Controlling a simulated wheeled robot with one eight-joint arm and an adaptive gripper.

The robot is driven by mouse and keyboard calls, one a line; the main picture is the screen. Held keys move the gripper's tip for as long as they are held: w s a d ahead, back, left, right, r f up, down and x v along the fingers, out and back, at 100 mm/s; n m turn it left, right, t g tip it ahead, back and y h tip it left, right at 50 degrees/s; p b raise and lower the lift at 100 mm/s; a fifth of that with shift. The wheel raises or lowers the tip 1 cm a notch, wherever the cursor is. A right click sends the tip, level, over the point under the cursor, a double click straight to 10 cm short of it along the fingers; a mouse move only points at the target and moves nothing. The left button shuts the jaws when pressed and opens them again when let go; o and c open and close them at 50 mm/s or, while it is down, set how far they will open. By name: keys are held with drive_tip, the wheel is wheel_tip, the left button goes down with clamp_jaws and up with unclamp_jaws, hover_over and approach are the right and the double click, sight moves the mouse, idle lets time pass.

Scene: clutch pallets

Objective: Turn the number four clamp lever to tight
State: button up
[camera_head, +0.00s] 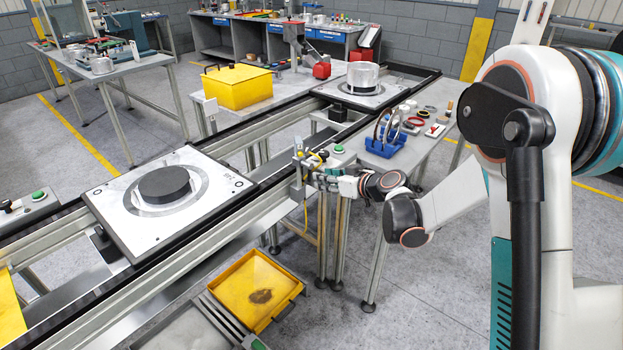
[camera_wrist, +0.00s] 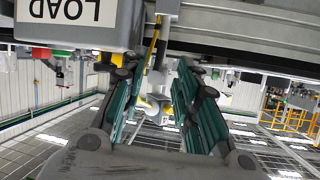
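My gripper (camera_head: 322,182) is at the near side of the conveyor rail, by a small grey station with a green button (camera_head: 339,149). In the wrist view my gripper (camera_wrist: 157,75) is open, with its teal fingers apart. A grey post with a yellow strip (camera_wrist: 153,45) shows between and beyond the fingers. I cannot tell whether the fingers touch it. A grey box marked LOAD (camera_wrist: 75,15) appears upside down beside the left finger. I cannot make out a number four or clearly identify the clamp lever; it may be hidden by the gripper.
A side table holds a blue rack (camera_head: 384,146) and small parts. A yellow tray (camera_head: 240,305) lies low in front. A yellow box (camera_head: 237,84) stands behind.

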sight(309, 176)
drive_tip(key=b+x, duration=0.2)
drive_tip(key=x, duration=0.6)
drive_tip(key=shift+w+a+f, duration=0.15)
drive_tip(key=shift+w+a, duration=0.05)
drive_tip(key=shift+c, duration=0.5)
clamp_jaws()
